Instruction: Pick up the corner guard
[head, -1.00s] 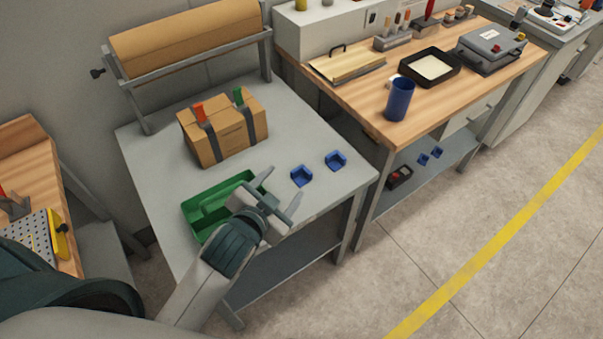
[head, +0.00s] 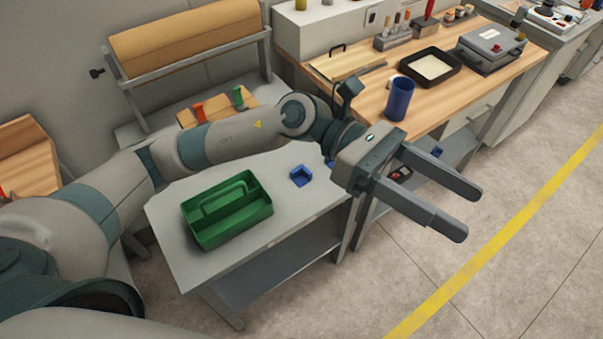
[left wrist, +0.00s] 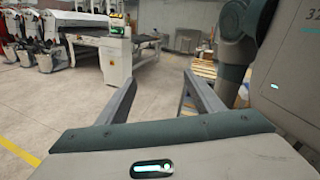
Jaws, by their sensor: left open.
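A small blue corner guard (head: 301,175) lies on the grey table to the right of the green tray. A second blue corner guard (head: 330,163) shows only as a sliver behind my left gripper. My left gripper (head: 474,212) is open and empty, held out to the right beyond the table's edge, its fingers over the floor. The fingers also show apart in the left wrist view (left wrist: 158,92), with nothing between them. Another blue piece (head: 437,153) is partly visible on the lower shelf of the wooden bench. My right gripper is not in view.
The green tray (head: 246,229) looks empty on the grey table (head: 178,261). A blue cup (head: 399,98) stands near the front edge of the wooden bench (head: 366,118). The floor at right is clear.

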